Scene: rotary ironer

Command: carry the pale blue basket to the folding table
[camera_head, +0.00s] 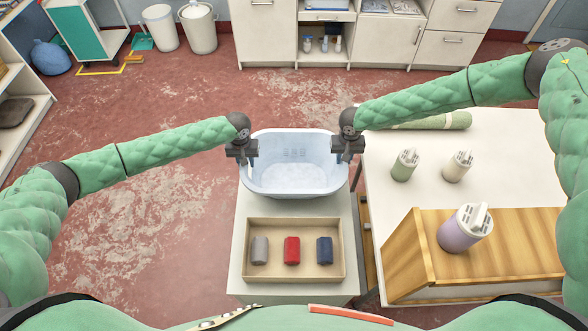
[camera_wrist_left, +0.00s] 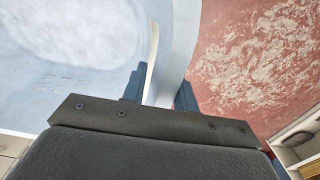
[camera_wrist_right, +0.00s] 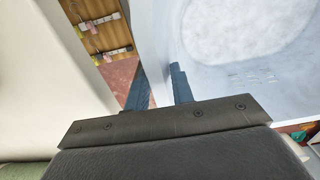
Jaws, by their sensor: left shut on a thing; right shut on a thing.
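The pale blue basket (camera_head: 293,180) is upright in front of me in the head view, at the far end of a narrow white-topped stand. I cannot tell whether it rests on the stand or hangs just above it. It looks empty inside. My left gripper (camera_head: 246,160) is shut on its left rim; in the left wrist view the fingers (camera_wrist_left: 158,92) straddle the basket wall (camera_wrist_left: 182,45). My right gripper (camera_head: 342,156) is shut on its right rim; in the right wrist view the fingers (camera_wrist_right: 160,88) straddle the wall (camera_wrist_right: 150,40).
A wooden tray (camera_head: 240,279) with grey, red and navy rolls lies nearer me. At right, a white table (camera_head: 385,180) holds a green roll (camera_head: 435,121), several lidded bottles and a wooden box (camera_head: 405,262). Cabinets (camera_head: 265,35) line the back. Red floor at left is clear.

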